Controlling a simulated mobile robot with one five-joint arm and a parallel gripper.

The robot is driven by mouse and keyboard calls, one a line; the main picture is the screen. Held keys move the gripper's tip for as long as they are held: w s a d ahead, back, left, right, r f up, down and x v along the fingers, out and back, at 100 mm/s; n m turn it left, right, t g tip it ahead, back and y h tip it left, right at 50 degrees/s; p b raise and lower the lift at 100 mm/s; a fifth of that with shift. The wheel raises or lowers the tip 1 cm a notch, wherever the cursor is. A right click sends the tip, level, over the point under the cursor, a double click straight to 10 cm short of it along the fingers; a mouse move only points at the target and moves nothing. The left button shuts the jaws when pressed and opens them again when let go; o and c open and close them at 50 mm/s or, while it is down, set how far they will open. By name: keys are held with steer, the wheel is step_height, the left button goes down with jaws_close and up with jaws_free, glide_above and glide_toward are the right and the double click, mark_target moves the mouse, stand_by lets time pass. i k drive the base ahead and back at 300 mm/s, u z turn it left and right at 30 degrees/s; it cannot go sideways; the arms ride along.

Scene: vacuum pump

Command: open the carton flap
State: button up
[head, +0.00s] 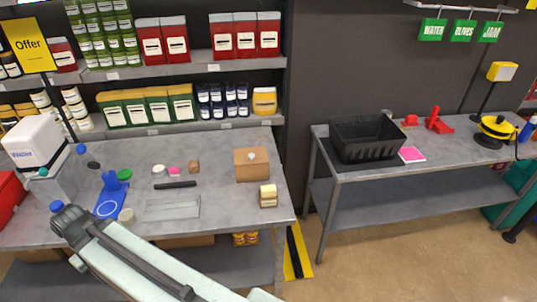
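A brown box (251,168), which looks like the carton, stands on the grey workbench (225,212) near its right end. A small white round piece shows at its upper front. I cannot make out a separate flap or whether one is open. My pale arm reaches in from the bottom edge toward the left front of the bench, well to the left of the box and apart from it. I cannot make out my gripper's fingers anywhere in the view.
A cream block stack (268,200) stands just in front of the box. A flat grey tray (172,208), a dark bar (175,184) and a blue stand (111,196) lie to its left. Shelves of tins and jars rise behind. A black crate (368,140) sits on the right table.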

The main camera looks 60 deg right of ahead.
mark_target(253, 156)
steer(key=z, duration=1.8)
steer(key=k, duration=0.55)
